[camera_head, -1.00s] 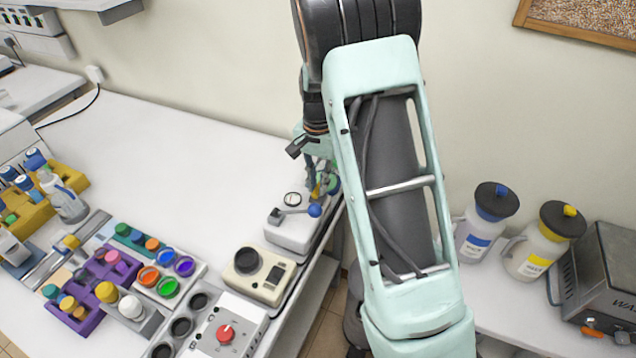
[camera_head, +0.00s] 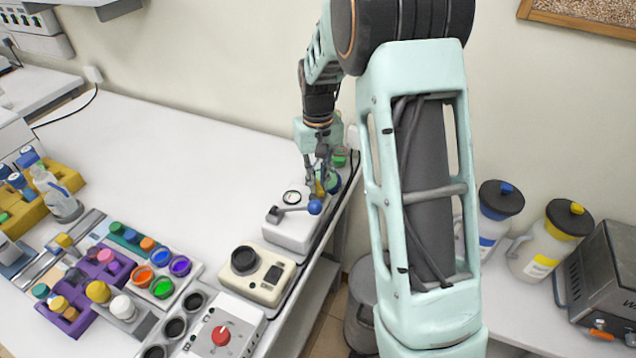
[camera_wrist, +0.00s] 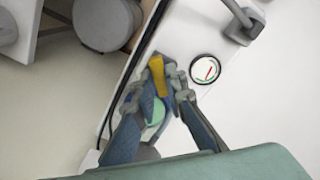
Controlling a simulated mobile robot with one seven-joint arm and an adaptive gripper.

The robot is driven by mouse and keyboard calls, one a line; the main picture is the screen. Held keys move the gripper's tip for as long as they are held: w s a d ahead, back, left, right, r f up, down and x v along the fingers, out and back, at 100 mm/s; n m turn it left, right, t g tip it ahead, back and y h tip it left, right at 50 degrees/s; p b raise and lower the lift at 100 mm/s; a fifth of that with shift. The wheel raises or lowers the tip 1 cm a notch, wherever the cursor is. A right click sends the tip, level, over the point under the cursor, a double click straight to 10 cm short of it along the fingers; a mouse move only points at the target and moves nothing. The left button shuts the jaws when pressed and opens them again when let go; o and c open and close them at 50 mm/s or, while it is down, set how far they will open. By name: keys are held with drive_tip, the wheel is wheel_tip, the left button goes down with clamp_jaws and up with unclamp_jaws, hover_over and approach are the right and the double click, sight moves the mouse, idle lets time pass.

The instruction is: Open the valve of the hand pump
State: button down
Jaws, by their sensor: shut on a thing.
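The hand pump (camera_head: 290,236) is a white box at the right edge of the bench, with a round gauge (camera_head: 292,197) on top and a grey lever ending in a blue ball (camera_head: 314,207). In the wrist view its white top (camera_wrist: 235,75) and gauge (camera_wrist: 205,69) show to the right of the fingers. The valve's yellow handle (camera_wrist: 157,70) sits between my fingertips. My gripper (camera_head: 323,180) is at the pump's far end, shut on this handle. Blue and green parts show below the handle in the wrist view; the fingers partly hide the valve.
A beige device with a black knob (camera_head: 243,260) and a white box with a red knob (camera_head: 221,335) stand nearer. Vial racks (camera_head: 90,290) fill the left front. The bench middle is clear. Jugs (camera_head: 541,250) stand on the right table.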

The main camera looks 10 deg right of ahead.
sight(318, 185)
drive_tip(key=n, duration=0.4)
drive_tip(key=shift+n, duration=2.5)
drive_tip(key=c, duration=2)
unclamp_jaws()
drive_tip(key=shift+o, duration=0.2)
wheel_tip(318, 185, up, 12)
